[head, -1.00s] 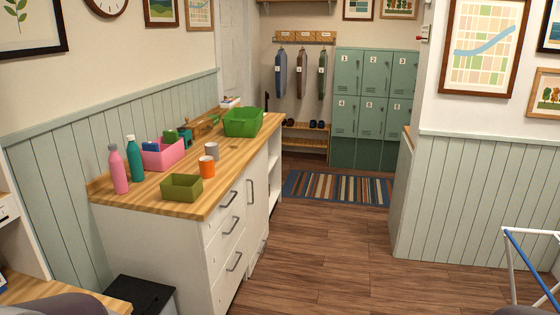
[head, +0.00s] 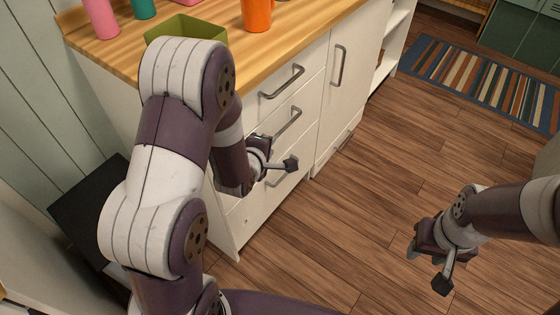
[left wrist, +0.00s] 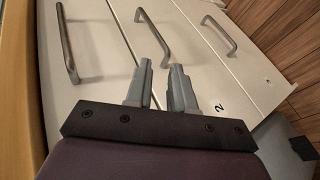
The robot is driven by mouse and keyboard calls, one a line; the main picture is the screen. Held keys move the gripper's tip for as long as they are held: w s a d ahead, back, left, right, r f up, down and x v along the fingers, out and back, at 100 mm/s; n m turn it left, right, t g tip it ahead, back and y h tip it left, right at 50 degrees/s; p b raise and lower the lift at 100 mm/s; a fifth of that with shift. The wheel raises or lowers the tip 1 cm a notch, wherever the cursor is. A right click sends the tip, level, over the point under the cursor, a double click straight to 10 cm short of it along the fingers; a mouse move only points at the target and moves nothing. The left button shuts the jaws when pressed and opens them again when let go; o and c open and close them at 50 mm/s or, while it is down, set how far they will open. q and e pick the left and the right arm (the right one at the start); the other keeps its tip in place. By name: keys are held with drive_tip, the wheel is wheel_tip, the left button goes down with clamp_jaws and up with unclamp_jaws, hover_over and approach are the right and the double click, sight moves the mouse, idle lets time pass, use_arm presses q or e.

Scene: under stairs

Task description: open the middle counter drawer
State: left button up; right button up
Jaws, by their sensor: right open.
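The white counter drawers stand in a stack, each with a grey bar handle, and their fronts look shut. The middle drawer's handle (head: 290,121) is just above my left gripper (head: 279,153) in the head view. In the left wrist view the middle handle (left wrist: 153,31) lies a little beyond the fingertips of that gripper (left wrist: 160,66), whose fingers are apart with nothing between them. The top handle (left wrist: 65,45) and bottom handle (left wrist: 219,35) lie to either side. My right gripper (head: 428,267) is open and empty over the floor. My left arm hides part of the lower drawers.
The wooden countertop (head: 290,50) carries an olive box (head: 185,29), an orange mug (head: 257,14) and bottles near its edge. A tall cabinet door with a handle (head: 338,65) is right of the drawers. The wooden floor (head: 385,170) is clear up to the striped rug (head: 480,80).

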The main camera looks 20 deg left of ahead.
sight(280, 134)
use_arm(q)
wheel_tip(280, 134, down, 6)
drive_tip(key=w+n+t+b, duration=0.1)
drive_tip(key=n+t+b, duration=0.2)
drive_tip(key=n+b, duration=0.15)
drive_tip(key=w, duration=0.4)
drive_tip(key=w+f+n+b, duration=0.1)
drive_tip(key=w, duration=0.3)
drive_tip(key=w+f+n+b, duration=0.1)
drive_tip(key=w, duration=0.3)
drive_tip(key=shift+w+a+f+t, duration=0.1)
drive_tip(key=shift+w+a+t, duration=0.15)
drive_tip(key=shift+t, duration=0.15)
use_arm(e)
wheel_tip(280, 134, down, 10)
drive_tip(key=shift+s, duration=0.3)
use_arm(q)
clamp_jaws()
